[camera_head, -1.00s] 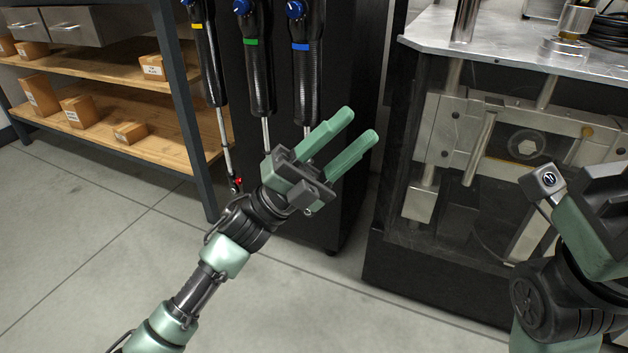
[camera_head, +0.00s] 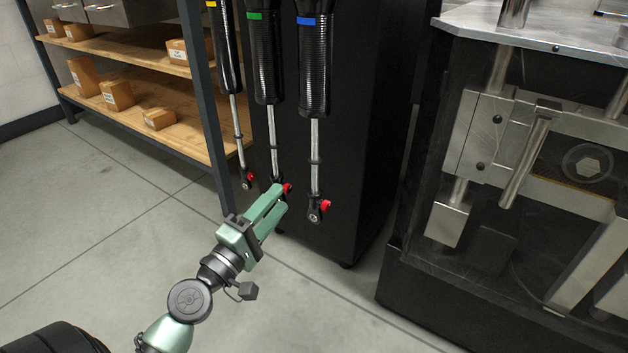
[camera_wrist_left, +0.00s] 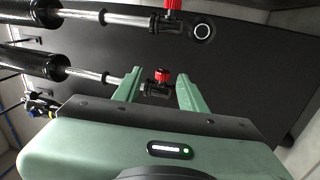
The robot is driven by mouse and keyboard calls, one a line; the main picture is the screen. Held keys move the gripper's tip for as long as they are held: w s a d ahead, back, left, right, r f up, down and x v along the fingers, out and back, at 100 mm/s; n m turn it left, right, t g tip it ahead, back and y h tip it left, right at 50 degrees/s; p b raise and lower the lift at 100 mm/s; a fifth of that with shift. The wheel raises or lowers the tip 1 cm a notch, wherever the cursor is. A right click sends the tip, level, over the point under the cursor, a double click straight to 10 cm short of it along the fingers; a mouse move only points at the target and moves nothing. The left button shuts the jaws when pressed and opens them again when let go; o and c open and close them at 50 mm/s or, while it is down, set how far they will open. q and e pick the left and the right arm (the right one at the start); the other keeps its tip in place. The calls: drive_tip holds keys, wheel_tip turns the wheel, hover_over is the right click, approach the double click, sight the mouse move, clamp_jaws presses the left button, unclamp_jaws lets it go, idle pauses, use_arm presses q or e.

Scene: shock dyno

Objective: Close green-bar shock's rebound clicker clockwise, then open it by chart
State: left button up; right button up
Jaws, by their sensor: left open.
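The green-bar shock (camera_head: 266,62) hangs in the middle of three shocks, rod end down. Its red rebound clicker (camera_head: 287,188) is at the lower end, partly hidden by my fingers. My left gripper (camera_head: 279,198) is open and empty at that lower end. In the left wrist view a red clicker (camera_wrist_left: 162,76), apparently the same one, appears between the two fingertips of my left gripper (camera_wrist_left: 158,88). I cannot tell whether it is fully between them in depth. No chart shows. My right gripper is out of view.
The blue-bar shock (camera_head: 313,65) hangs to the right, with its red clicker (camera_head: 325,204) close by. The yellow-bar shock (camera_head: 228,50) hangs to the left. A black cabinet (camera_head: 365,130) stands behind them. A steel machine (camera_head: 540,150) is at the right, shelving with boxes at the left.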

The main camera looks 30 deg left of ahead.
use_arm(q)
drive_tip(key=p+x, duration=0.3)
drive_tip(key=x, duration=0.5)
drive_tip(key=shift+f, duration=0.25)
drive_tip(key=shift+w, duration=0.1)
clamp_jaws()
